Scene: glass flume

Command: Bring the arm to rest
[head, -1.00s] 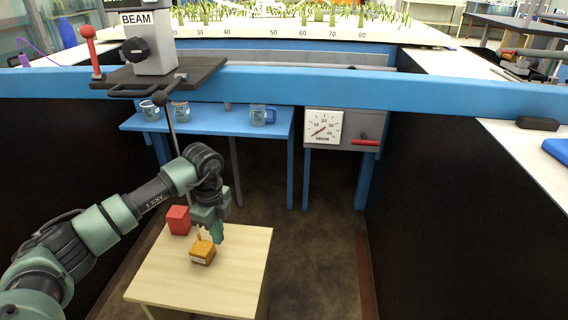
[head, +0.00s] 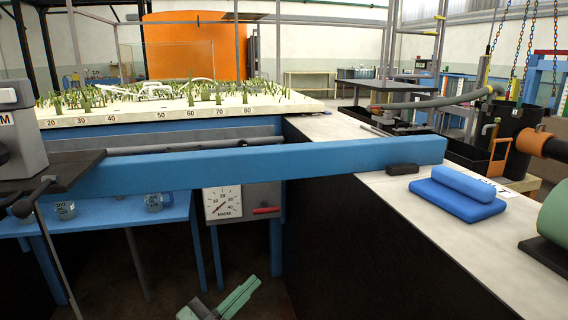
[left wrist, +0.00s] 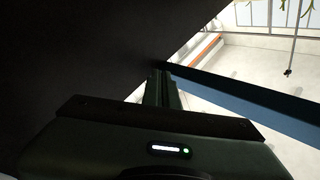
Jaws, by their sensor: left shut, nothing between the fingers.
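My left gripper (head: 232,298) shows at the bottom of the head view, its green fingers pointing up and to the right. In the left wrist view its fingers (left wrist: 161,88) are together with nothing between them. It is apart from the blue beam (head: 270,165) and below it in the picture. The rest of my left arm is out of the head view. My right gripper is not in view.
The pale ledge (head: 440,230) at right bears a black block (head: 403,169) and blue pads (head: 458,200). A dark wall (head: 370,265) drops below the ledge.

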